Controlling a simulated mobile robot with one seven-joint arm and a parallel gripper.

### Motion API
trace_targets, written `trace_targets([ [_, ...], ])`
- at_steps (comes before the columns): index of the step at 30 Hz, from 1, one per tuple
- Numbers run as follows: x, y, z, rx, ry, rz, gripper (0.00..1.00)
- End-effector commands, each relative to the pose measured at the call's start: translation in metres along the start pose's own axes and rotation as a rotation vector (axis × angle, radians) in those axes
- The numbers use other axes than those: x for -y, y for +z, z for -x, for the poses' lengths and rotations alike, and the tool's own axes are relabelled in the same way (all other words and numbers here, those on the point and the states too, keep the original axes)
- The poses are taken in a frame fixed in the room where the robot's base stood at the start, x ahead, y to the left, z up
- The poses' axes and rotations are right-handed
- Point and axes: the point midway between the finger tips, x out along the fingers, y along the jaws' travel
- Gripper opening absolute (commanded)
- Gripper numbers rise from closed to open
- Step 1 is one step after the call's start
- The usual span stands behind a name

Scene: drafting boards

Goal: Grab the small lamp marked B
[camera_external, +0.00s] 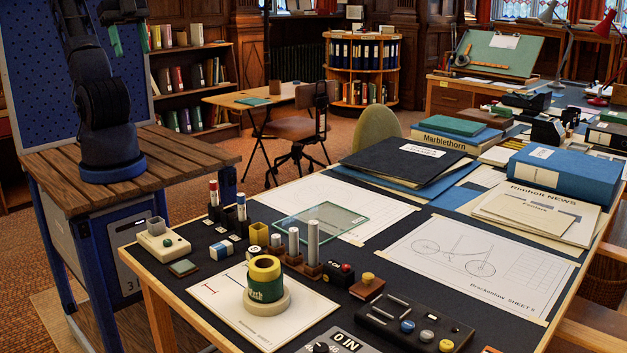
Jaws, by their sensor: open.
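I cannot make out a letter B on any lamp. A small dark block with a red dome (345,268) stands on the near table, right of the metal cylinders; its white marking is too small to read. Beside it is a brown block with a yellow knob (367,281). A red desk lamp (605,25) stands far back at the right. My gripper (129,38) hangs at the top left with its green fingers apart and empty, well away from the table objects.
A green and yellow roll (265,278) stands on a sheet in front. A black panel with knobs (414,322) lies to the right. Cylinders in a brown holder (306,262) stand close left of the red-domed block. Folders (404,162) and books fill the back; the bicycle drawing (475,262) is bare.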

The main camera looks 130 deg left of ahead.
Motion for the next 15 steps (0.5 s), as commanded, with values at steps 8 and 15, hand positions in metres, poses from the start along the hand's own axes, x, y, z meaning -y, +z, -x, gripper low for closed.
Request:
trace_targets([
  [8, 0.000, 0.000, 0.000, 0.001, 0.000, 0.001, 0.53],
  [15, 0.000, -0.021, -0.013, 0.043, 0.028, 0.086, 0.53],
])
